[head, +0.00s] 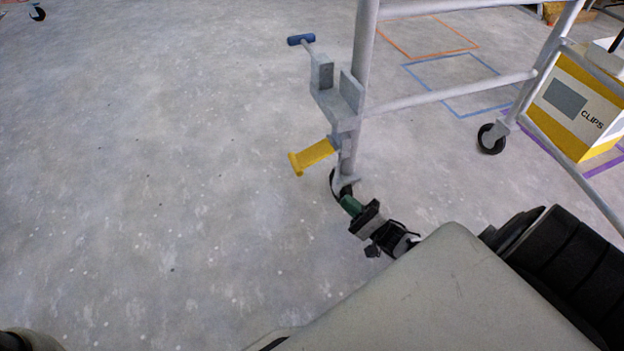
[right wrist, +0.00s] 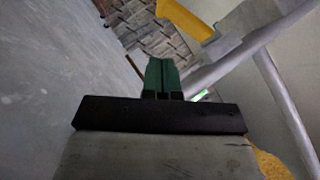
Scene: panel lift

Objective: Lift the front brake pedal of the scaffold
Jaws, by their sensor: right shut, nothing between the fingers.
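The scaffold (head: 364,60) has grey tube legs on casters. Its front brake pedal (head: 313,156) is a yellow flat lever sticking out to the left from the foot of the near leg, above the front caster. The pedal also shows at the top of the right wrist view (right wrist: 185,18). My right gripper (head: 349,204) has green fingertips and is shut and empty. It is low beside the front caster, below and to the right of the pedal, and looks apart from it. The front caster is partly hidden behind the gripper. My left gripper is not in view.
A blue-handled pin (head: 301,40) and a grey bracket (head: 335,95) sit on the leg above the pedal. Another caster (head: 491,138) and a yellow and white box marked CLIPS (head: 580,105) stand at the right. The floor left of the scaffold is clear.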

